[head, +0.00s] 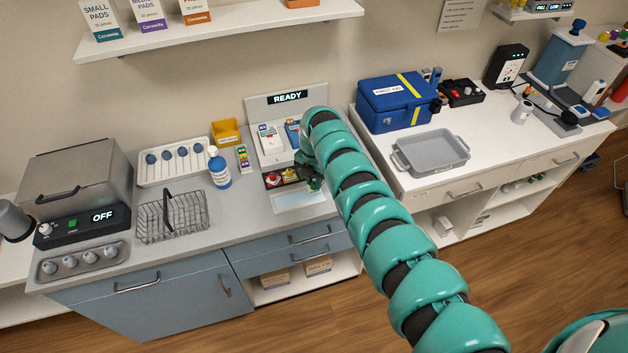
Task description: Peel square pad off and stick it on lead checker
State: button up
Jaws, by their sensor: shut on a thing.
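My teal arm reaches down to the station under the READY sign (287,98). My gripper (311,181) is small and dark here, low over the front right of the station. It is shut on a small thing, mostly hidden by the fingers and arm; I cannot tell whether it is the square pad. A white device (269,139) stands at the back left of the station, and a blue-topped one (293,130) beside it is partly covered by my arm. I cannot tell which is the lead checker. Small red and yellow pieces (289,175) sit in a dark tray just left of my gripper.
A pale sheet or tray (298,201) lies in front of the station. To the left are a blue-labelled bottle (219,168), a yellow bin (226,132) and a wire basket (170,215). A first aid box (397,101) and empty grey tray (432,151) stand on the right counter.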

jog(key=shift+r+p, duration=1)
jog(key=shift+r, duration=0.65)
